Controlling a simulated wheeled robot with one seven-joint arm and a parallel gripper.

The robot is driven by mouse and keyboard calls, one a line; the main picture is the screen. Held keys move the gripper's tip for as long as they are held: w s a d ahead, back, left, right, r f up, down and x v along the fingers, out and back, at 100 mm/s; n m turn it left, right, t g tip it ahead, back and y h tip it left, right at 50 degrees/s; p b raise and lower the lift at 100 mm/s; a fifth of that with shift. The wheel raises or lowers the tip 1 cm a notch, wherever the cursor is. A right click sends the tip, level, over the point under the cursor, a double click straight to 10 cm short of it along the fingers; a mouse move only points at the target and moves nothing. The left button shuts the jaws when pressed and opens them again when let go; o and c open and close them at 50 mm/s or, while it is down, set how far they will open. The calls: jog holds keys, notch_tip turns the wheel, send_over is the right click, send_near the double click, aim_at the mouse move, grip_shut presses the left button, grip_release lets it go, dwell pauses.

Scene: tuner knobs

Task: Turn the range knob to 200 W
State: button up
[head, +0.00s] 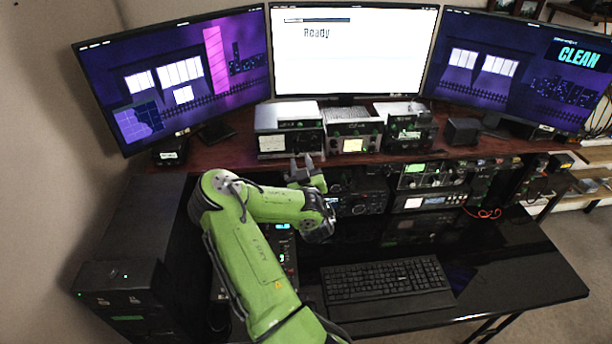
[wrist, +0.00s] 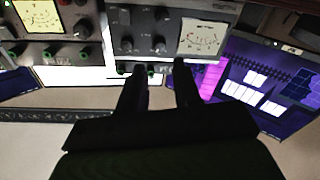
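The leftmost tuner on the shelf (head: 288,125) has a lit cross-needle meter on its front. In the wrist view, which is upside down, a grey tuner panel (wrist: 143,28) with several black knobs and a lit meter (wrist: 205,38) faces me. Two of the knobs (wrist: 127,43) (wrist: 159,43) sit just beyond my fingertips. The labels are too small to read, so I cannot tell which knob is the range knob or its setting. My gripper (wrist: 161,70) is open and empty, its fingers apart. In the head view my gripper (head: 305,166) is at the shelf's front edge, just below the left tuner.
Two more units, a middle one (head: 353,130) and a right one (head: 408,132), stand beside the left tuner. Three monitors rise behind; the centre screen (head: 352,50) reads "Ready". Radios sit below the shelf. A keyboard (head: 387,283) lies on the black desk (head: 510,265), which has free room at right.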

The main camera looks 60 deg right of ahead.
jog(key=v, duration=0.7)
jog(key=shift+s+a, duration=0.25)
jog(key=shift+s, duration=0.05)
